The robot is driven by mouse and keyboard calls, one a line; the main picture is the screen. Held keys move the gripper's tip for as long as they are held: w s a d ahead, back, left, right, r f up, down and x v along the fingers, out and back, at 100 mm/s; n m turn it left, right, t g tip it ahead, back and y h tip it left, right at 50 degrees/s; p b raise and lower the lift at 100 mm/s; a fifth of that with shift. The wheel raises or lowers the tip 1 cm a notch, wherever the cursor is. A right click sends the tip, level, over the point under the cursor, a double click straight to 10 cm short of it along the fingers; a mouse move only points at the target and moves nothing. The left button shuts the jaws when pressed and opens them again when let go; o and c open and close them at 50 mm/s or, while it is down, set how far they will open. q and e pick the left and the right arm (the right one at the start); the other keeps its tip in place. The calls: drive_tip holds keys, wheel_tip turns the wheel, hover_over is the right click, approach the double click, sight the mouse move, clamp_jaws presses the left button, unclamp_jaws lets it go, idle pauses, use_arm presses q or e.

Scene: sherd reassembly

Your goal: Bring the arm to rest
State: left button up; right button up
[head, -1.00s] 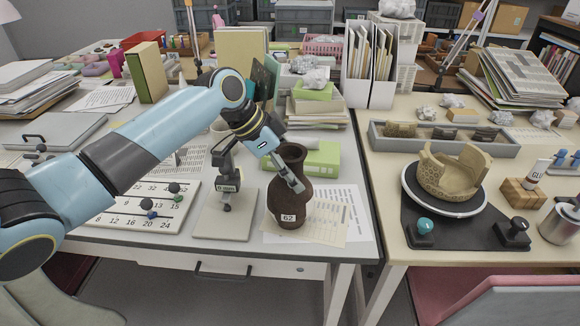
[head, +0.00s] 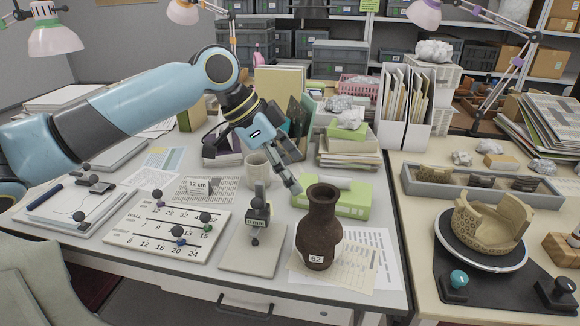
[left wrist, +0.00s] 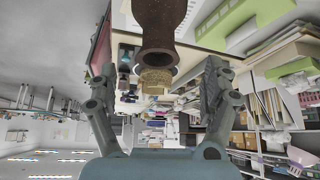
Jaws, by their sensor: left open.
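My left gripper (head: 288,182) hangs over the left desk, above and to the left of a dark brown vase (head: 318,232). It is open and empty, apart from the vase. The vase stands upright on printed sheets and bears a label reading 62. In the left wrist view the open fingers (left wrist: 160,84) are spread wide, and the vase (left wrist: 160,22) shows at the top, beyond them. My left arm reaches in from the left. My right gripper is not in view.
A small stand (head: 254,240) and a white numbered board (head: 165,228) lie left of the vase. A mug (head: 257,167) and a green box (head: 350,203) stand behind. On the right desk a partly rebuilt tan bowl (head: 488,228) sits on a turntable beside a grey tray (head: 470,193).

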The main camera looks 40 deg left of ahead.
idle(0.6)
use_arm(q)
drive_tip(key=s+d+f+n+y, duration=0.2)
drive_tip(key=s+d+f, duration=0.5)
drive_tip(key=s, duration=0.2)
drive_tip(key=s+d+r+n+g+y, duration=0.1)
drive_tip(key=s+n+y, duration=0.35)
drive_tip(key=s, duration=0.85)
wheel_tip(320, 180, down, 31)
drive_tip(key=s+a+n+g+h+b, duration=0.1)
drive_tip(key=s+a+n+g+b, duration=0.1)
drive_tip(key=a+b, duration=0.15)
drive_tip(key=s+f+g+b, duration=0.1)
drive_tip(key=s+f+b, duration=0.2)
drive_tip(key=s+f, duration=1.5)
drive_tip(key=shift+a, duration=0.15)
